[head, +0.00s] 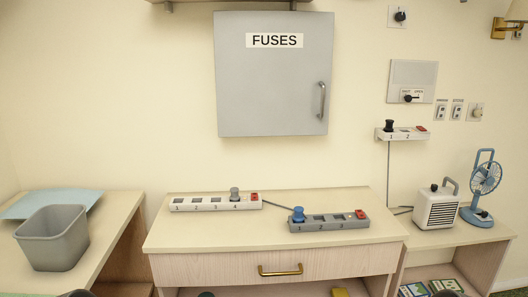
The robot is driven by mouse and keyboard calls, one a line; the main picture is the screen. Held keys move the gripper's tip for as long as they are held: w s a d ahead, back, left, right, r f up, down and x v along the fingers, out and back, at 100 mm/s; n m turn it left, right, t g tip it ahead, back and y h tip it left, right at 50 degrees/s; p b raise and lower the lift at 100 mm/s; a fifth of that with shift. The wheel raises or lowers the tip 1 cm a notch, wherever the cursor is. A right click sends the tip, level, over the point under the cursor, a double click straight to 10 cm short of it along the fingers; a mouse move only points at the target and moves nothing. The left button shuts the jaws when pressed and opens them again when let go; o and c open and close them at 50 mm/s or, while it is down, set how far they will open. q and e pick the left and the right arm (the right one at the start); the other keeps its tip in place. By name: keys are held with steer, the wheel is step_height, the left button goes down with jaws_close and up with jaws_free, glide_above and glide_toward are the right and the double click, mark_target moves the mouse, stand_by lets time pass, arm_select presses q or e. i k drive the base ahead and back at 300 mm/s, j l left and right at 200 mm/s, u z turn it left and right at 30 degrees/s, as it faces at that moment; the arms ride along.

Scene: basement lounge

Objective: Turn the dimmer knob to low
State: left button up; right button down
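A small white wall plate with a round black knob (400,16) is high on the wall at the upper right. A second wall plate with a small pale round knob (476,112) is lower, right of two small switch plates. No label that I can read says which of the two is the dimmer, and their settings are too small to tell. Neither of my grippers can be made out in the head view.
A grey FUSES cabinet (270,95) hangs mid-wall. Power strips (345,226) lie on the drawer cabinet (170,240). A wall strip (381,134), a white heater (436,212) and a blue fan (486,180) are at right. A grey bin (52,250) stands left.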

mark_target(477, 113)
steer(key=z, duration=1.25)
steer(key=i+l, duration=1.1)
steer(key=l, duration=0.2)
steer(key=i+l+u, duration=0.1)
steer(key=i+l, duration=1)
steer(key=l, duration=0.2)
steer(key=i+l, duration=0.5)
steer(key=l, duration=0.2)
